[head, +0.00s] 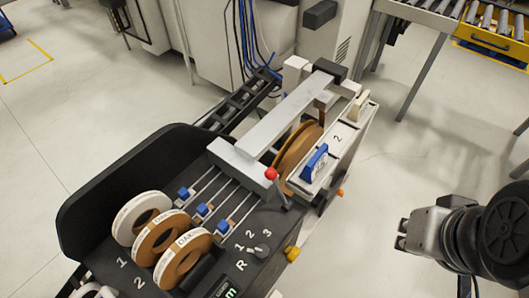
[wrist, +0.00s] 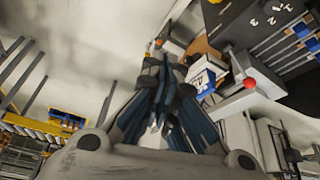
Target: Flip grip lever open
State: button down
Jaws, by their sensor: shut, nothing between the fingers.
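A lever with a red ball knob (head: 271,173) stands on the edge-banding machine (head: 237,157), its short stem rising from the front edge of the deck. The red knob (wrist: 249,83) also shows in the wrist view, right of my fingers. I cannot tell for sure that this is the grip lever. My gripper (head: 402,234) is at the right in the head view, well apart from the machine, over the floor. My gripper (wrist: 163,70) fills the middle of the wrist view, with its fingers shut and empty.
Several tape rolls (head: 158,236) stand on the black deck, with blue clips (head: 203,209) behind them. A blue handle (head: 315,162) sits on a white box marked 2. A roller conveyor (head: 430,15) is at the back right. Floor between machine and gripper is clear.

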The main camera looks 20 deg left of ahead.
jog(key=w+a+r+n+g+p, duration=0.25)
jog(key=w+a+n+p, duration=0.4)
jog(key=w+a, duration=0.85)
jog(key=a+f+n+p, duration=0.1)
jog(key=a+f+p, duration=0.2)
jog(key=a, duration=0.6)
jog(key=a+f+n+h+p, duration=0.1)
jog(key=a+f+n+p, duration=0.1)
jog(key=a+f, duration=0.4)
jog(key=w+a+p, duration=0.1)
jog(key=a, duration=0.2)
jog(key=shift+f+g, duration=0.35)
jog(key=f, duration=0.3)
jog(key=d+f+b, duration=0.1)
jog(key=f, duration=0.2)
jog(key=w+f+b, duration=0.1)
jog(key=f, duration=0.2)
jog(key=shift+w+d+f, duration=0.1)
jog(key=shift+d+f, duration=0.05)
jog(key=shift+f, duration=0.25)
jog(key=shift+r, duration=0.1)
